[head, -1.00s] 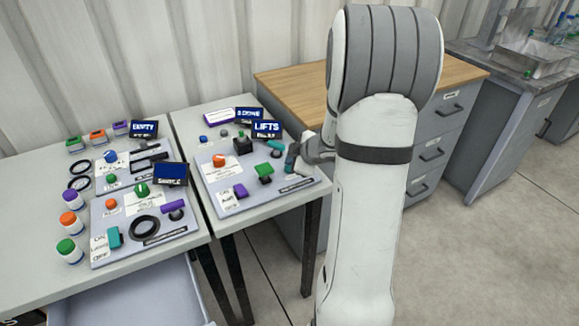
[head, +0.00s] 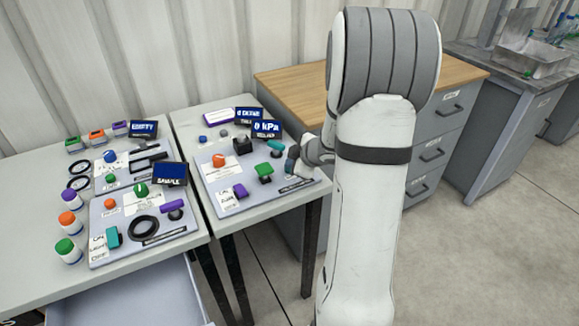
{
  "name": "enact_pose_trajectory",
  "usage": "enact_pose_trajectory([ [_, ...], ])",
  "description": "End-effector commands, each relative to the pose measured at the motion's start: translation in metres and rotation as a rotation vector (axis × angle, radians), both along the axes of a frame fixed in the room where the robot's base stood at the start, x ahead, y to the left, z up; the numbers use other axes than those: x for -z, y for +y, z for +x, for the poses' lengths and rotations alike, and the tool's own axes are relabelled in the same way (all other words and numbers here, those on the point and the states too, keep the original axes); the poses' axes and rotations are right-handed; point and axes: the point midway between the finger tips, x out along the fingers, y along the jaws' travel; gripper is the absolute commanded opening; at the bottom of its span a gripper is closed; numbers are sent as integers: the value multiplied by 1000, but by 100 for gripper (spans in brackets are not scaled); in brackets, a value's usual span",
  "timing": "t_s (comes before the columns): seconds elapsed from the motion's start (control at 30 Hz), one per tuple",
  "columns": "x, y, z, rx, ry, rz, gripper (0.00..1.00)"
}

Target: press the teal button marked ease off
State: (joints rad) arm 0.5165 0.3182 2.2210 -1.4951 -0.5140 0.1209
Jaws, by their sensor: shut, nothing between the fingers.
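My gripper (head: 291,164) is shut and empty, low over the right side of the grey panel (head: 222,205) on the right-hand table. Its tip points down at the panel, close to the dark label strip (head: 297,186). I cannot make out a teal button marked ease off; the gripper covers that spot, and whether the tip touches anything is too small to tell. A blue display (head: 267,127) behind the gripper reads 0 kPa. A second display (head: 246,114) beside it is partly covered.
The panel also carries an orange knob (head: 219,160), a green control (head: 264,170), a purple switch (head: 240,191) and a black block (head: 242,147). The left table holds more panels, a teal switch (head: 114,237) and several bottles. A wooden-topped cabinet (head: 285,86) stands behind my arm.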

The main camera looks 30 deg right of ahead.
Motion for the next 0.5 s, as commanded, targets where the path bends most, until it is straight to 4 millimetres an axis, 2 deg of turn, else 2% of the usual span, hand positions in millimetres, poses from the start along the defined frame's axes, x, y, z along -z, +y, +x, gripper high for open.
enact_pose_trajectory([
  [0.23, -2, 0, 0, 0, 1, 0, 0],
  [0.5, -16, 0, 0, 0, 1, 0, 0],
])
